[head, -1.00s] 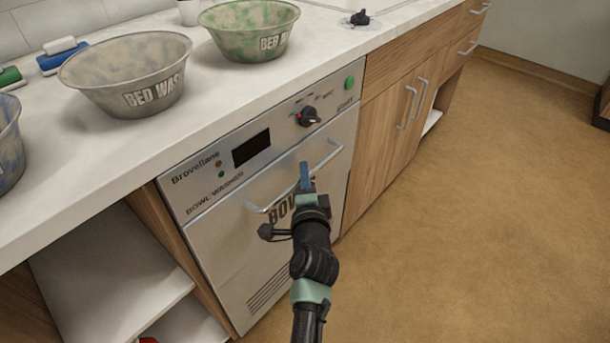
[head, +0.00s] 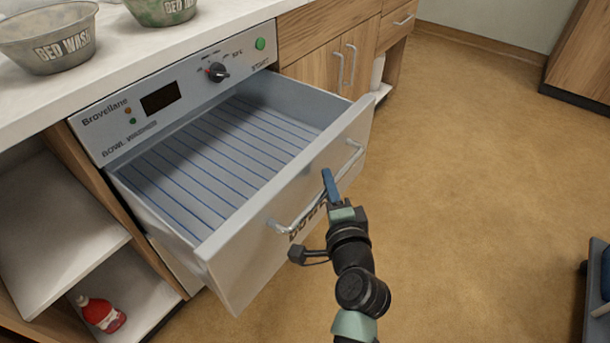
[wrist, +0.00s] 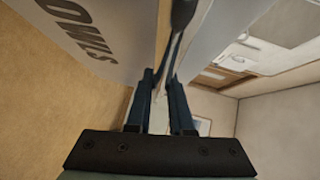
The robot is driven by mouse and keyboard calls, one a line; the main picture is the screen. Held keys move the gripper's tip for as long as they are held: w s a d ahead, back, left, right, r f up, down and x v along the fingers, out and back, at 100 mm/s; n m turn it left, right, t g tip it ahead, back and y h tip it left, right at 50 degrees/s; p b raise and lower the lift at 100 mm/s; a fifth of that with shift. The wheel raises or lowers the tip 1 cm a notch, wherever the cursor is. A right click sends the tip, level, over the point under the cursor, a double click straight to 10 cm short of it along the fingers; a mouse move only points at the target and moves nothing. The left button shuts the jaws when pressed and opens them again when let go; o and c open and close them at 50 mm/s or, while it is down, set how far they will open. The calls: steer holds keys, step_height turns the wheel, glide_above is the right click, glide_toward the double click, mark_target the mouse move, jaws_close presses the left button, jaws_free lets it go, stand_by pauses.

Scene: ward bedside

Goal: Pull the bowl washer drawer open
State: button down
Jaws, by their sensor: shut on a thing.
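The bowl washer (head: 182,96) is a grey built-in unit under the counter, with a dark display, a black knob and a green start button. Its drawer (head: 215,158) is pulled well out and is empty, with blue-striped racking on its floor. The drawer front carries a metal bar handle (head: 283,225). My gripper (head: 329,186) is at the handle, its blue fingers shut on the bar. In the wrist view the fingers (wrist: 160,95) close around the dark bar, with the lettered drawer front beside them.
Two bed wash bowls, one grey (head: 50,42) and one green (head: 160,8), stand on the white counter (head: 30,103). A red bottle (head: 101,314) lies on the low shelf at left. Wooden cupboards (head: 325,62) stand to the right.

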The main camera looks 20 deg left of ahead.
steer(key=s+d+b, duration=0.1)
steer(key=s+d, duration=0.1)
steer(key=d, duration=0.4)
steer(key=shift+s+d, duration=0.25)
steer(key=shift+d, duration=0.1)
steer(key=c, duration=0.8)
jaws_free()
steer(key=p+v, duration=0.2)
steer(key=v, duration=1.1)
steer(key=shift+w, duration=0.1)
